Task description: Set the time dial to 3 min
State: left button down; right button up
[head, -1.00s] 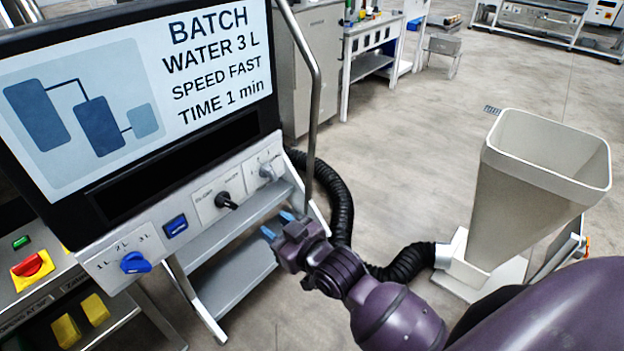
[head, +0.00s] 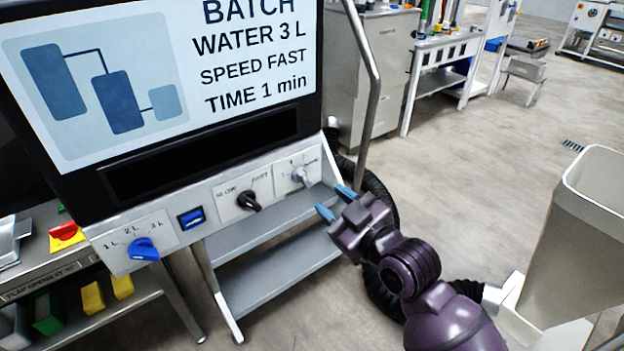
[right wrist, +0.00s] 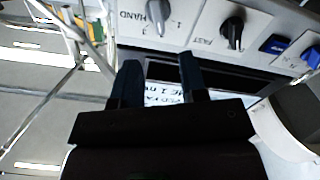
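The time dial (head: 300,176) is a small grey knob at the right end of the sloped control panel in the head view. It also shows at the top of the right wrist view (right wrist: 158,14), with its small scale marks only partly readable. The screen (head: 190,60) reads WATER 3 L, SPEED FAST, TIME 1 min. My right gripper (head: 335,202) has two blue fingertips, spread apart and empty, just right of and below the dial in the head view. In the right wrist view the open fingers (right wrist: 158,66) point toward the panel, apart from the knob. My left gripper is not in view.
Left of the time dial sit the black speed knob (head: 249,200), a blue rocker switch (head: 191,218) and the blue water knob (head: 143,249). A bent metal rail (head: 370,90) rises beside the panel's right side. A beige hopper (head: 580,245) stands at the right.

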aim_at(305, 178)
jog(key=x, duration=0.8)
jog(key=shift+w+b, duration=0.1)
jog(key=shift+b, duration=0.2)
grip_shut()
